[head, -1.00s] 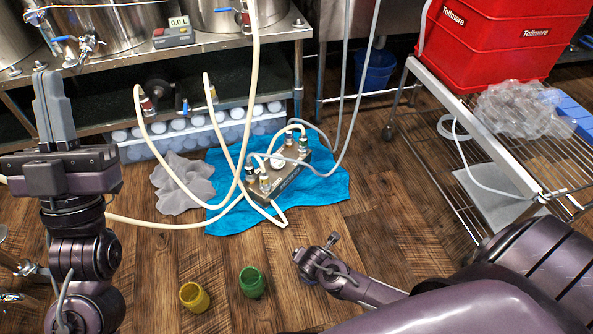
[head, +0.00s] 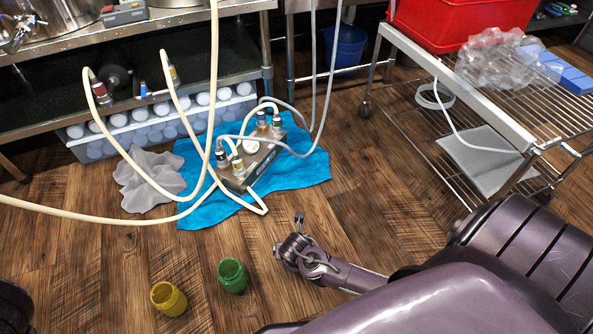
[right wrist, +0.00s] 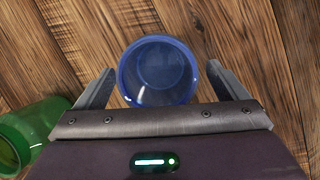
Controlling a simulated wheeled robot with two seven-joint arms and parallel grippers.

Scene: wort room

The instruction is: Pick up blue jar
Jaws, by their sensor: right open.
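The blue jar (right wrist: 158,72) shows in the right wrist view, seen from above with its round rim towards the camera. My right gripper (right wrist: 160,78) is open, with one finger on the left and one on the right of the jar; gaps show on both sides. I cannot tell how far above the jar the fingertips are. In the head view my right arm reaches in from the right to the floor area beside the green jar, and the blue jar cannot be made out there. My left gripper is out of view.
The green jar (head: 232,276) and the yellow jar (head: 168,298) stand on the wooden floor. The green jar also shows at the left of the right wrist view (right wrist: 30,135). Behind are a blue cloth (head: 300,172) with a hose manifold (head: 250,165), and a wire-shelf cart (head: 480,120).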

